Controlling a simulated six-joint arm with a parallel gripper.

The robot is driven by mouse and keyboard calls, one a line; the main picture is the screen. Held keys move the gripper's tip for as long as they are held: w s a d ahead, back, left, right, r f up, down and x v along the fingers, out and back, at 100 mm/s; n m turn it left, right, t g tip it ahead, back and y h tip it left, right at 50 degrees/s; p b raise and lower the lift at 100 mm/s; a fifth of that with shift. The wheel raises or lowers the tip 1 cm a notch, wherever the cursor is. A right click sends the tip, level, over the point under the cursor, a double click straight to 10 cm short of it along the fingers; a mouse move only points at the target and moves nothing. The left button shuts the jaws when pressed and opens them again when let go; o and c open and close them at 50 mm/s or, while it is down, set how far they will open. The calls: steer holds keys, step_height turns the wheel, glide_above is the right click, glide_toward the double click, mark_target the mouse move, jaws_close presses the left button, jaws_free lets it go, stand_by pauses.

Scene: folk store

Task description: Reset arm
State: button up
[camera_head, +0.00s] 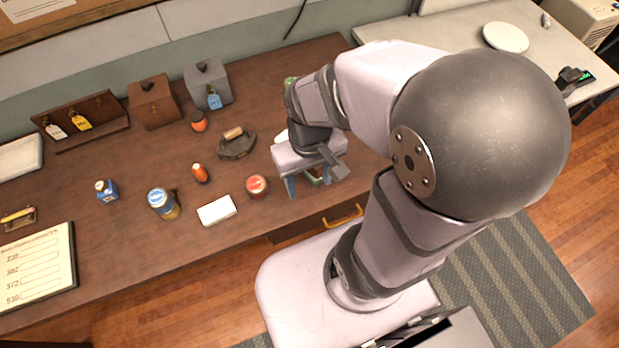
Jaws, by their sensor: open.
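My arm reaches from its base at the lower middle up and over the right part of the brown wooden table. My gripper (306,189) is over the table near its front edge, fingers pointing down. It is open, with no object seen between the fingers. A red-lidded round tin (256,186) stands just left of it. A green item and a pale item behind the gripper are mostly hidden by my arm.
A white box (216,210), a blue-lidded jar (162,203), a blue bottle (106,191), orange bottles (200,173) and a dark iron-like object (237,145) stand on the table (130,235). Boxes (153,101) line the back. A yellow drawer handle (343,216) juts from the front.

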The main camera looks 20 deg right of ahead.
step_height(320, 180, down, 6)
steer(key=b, duration=0.6)
